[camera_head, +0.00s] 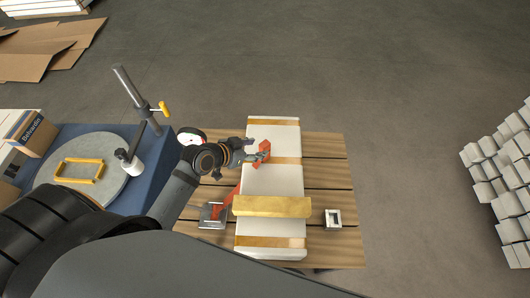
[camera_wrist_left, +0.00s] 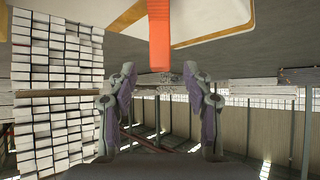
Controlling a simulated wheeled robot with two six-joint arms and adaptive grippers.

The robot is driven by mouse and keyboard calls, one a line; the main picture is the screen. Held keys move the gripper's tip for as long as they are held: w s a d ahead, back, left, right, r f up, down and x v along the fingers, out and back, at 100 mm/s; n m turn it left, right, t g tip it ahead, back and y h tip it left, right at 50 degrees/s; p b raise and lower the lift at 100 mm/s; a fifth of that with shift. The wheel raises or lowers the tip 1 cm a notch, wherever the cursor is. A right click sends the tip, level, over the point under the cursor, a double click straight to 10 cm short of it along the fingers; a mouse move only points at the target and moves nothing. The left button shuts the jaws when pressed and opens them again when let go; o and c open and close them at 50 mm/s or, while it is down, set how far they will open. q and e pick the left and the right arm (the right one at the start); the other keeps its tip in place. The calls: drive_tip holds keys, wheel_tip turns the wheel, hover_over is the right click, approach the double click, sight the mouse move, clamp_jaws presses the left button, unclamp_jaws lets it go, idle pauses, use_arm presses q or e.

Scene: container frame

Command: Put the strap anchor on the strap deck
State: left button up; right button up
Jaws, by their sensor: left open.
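A long white block with gold bands, which may be the strap deck (camera_head: 262,181), lies across the slatted table. An orange-red piece, perhaps the strap anchor (camera_head: 264,151), is at its upper part, close to my left gripper (camera_head: 250,156). My left gripper is open, with its fingertips beside this piece. In the left wrist view, an orange strip (camera_wrist_left: 159,35) shows beyond and between the spread fingers (camera_wrist_left: 158,80); I cannot tell whether they touch it. The right gripper is not in view.
A gold bar (camera_head: 272,206) lies across the white block. A grey metal plate (camera_head: 212,213) with a red strap and a small pale square fitting (camera_head: 333,218) sit on the wooden table (camera_head: 326,175). A blue bench (camera_head: 160,165) carries a round plate (camera_head: 70,195) and a post (camera_head: 130,88).

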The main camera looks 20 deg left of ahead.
sight(262, 146)
use_arm(q)
drive_tip(key=p+x, duration=0.1)
drive_tip(key=x, duration=0.4)
drive_tip(key=shift+w+d, duration=0.15)
drive_tip(key=shift+w, duration=0.15)
drive_tip(key=shift+s, duration=0.15)
drive_tip(key=shift+c, duration=0.9)
clamp_jaws()
